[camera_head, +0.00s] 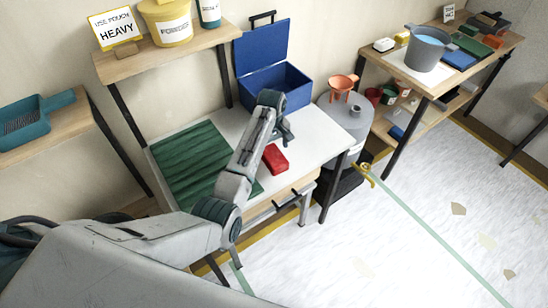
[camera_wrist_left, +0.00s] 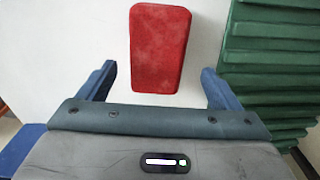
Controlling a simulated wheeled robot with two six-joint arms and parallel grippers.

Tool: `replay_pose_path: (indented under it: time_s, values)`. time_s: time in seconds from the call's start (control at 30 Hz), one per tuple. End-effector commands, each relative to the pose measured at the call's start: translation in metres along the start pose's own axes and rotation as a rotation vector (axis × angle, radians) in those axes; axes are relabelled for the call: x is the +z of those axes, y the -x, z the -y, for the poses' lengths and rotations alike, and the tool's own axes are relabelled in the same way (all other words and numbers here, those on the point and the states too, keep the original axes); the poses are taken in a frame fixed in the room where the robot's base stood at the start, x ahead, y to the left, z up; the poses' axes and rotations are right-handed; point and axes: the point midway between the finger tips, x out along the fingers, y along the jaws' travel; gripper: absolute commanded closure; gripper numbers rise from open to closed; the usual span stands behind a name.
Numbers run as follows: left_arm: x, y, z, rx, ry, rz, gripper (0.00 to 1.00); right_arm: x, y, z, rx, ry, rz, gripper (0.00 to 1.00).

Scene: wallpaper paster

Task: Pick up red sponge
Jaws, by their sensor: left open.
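The red sponge (camera_head: 275,158) is a small rounded block lying flat on the white table (camera_head: 318,141). In the left wrist view the red sponge (camera_wrist_left: 160,48) stands lengthwise, ahead of and between the two blue fingers. My left gripper (camera_head: 285,132) is over the table beside the sponge in the head view. In the wrist view my left gripper (camera_wrist_left: 158,85) is open, with bare gaps on both sides of the sponge's near end. It holds nothing. My right gripper is not in view.
A ridged green mat (camera_head: 190,163) lies on the table, left of the sponge; it is at the right in the wrist view (camera_wrist_left: 270,70). An open blue box (camera_head: 272,88) stands behind.

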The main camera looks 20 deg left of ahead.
Motion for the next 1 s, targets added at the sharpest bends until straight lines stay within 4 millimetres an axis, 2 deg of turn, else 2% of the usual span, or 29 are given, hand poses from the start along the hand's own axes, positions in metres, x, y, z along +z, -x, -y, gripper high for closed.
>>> replay_pose_path:
  time_s: [0.2, 0.3, 0.43, 0.63, 0.67, 0.9, 1.0]
  values:
    - [0.009, -0.026, -0.003, -0.003, -0.001, 0.004, 0.15, -0.040, 0.016, 0.002, -0.003, -0.004, -0.050, 0.64]
    - [0.008, -0.041, -0.003, -0.002, 0.000, 0.002, 0.15, -0.051, 0.017, 0.001, -0.002, -0.004, -0.066, 0.64]
    - [0.008, -0.050, -0.003, 0.000, 0.000, 0.000, 0.15, -0.046, 0.017, 0.000, -0.001, -0.004, -0.059, 0.64]
    - [0.008, -0.051, -0.003, 0.000, 0.000, 0.000, 0.15, -0.027, 0.017, -0.002, 0.001, -0.001, -0.035, 0.64]
    - [0.008, -0.051, -0.003, 0.000, 0.000, 0.000, 0.17, -0.025, 0.017, -0.002, 0.001, -0.001, -0.033, 0.64]
    - [0.008, -0.051, -0.003, 0.000, 0.000, 0.000, 0.62, -0.025, 0.017, -0.004, 0.003, 0.000, -0.031, 0.64]
    - [0.007, -0.051, -0.003, 0.000, 0.000, 0.000, 0.62, -0.028, 0.017, -0.005, 0.004, 0.000, -0.035, 0.64]
